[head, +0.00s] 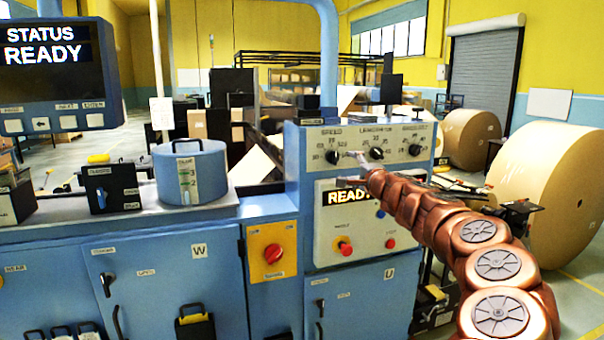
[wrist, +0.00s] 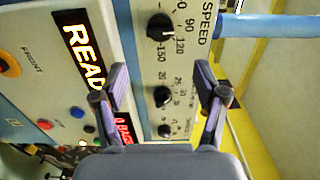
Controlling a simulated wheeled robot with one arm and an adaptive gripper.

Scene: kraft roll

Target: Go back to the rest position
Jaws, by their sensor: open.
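My gripper (head: 349,168) is open, in front of the blue machine's control panel (head: 307,255), at the lower edge of the dial strip. The copper-coloured arm reaches in from the lower right. In the wrist view, my gripper's two fingers (wrist: 160,76) are spread apart with nothing held. The speed knob (wrist: 159,27) shows beyond the fingertips, and a middle knob (wrist: 162,97) shows in the gap between the fingers. Whether a finger touches the panel cannot be told. A lit READY display (wrist: 80,45) is left of the fingers; my arm partly covers it in the head view.
A blue pot-like canister (head: 190,175) and a black box (head: 110,188) stand on the machine's ledge. A red rotary switch (head: 272,253) sits on a yellow plate. A large kraft roll (head: 555,185) stands on the floor at right. A status screen (head: 50,55) hangs upper left.

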